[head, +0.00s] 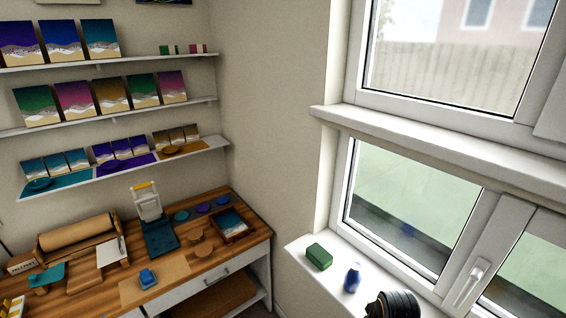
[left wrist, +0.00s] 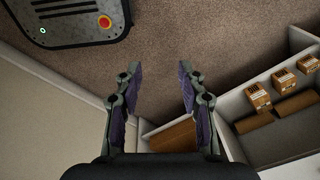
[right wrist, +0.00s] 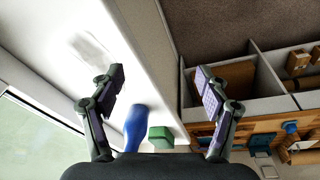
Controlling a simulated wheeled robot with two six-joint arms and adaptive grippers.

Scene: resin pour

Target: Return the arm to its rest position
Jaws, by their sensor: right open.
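My right gripper (right wrist: 159,78) is open and empty in the right wrist view, its fingers wide apart above the white window sill and its edge. A blue bottle (right wrist: 135,128) stands on the sill close to the left finger, apart from it as far as I can tell. In the head view, a dark rounded part of my right arm shows at the bottom right, by the blue bottle (head: 352,278); the fingers are hidden there. My left gripper (left wrist: 161,78) is open and empty in the left wrist view, over the carpet. It is not in the head view.
The wooden workbench (head: 180,262) at left holds a blue object (head: 147,278), discs, a framed picture (head: 232,224) and a paper roll (head: 77,232). Carpet lies open below my left gripper.

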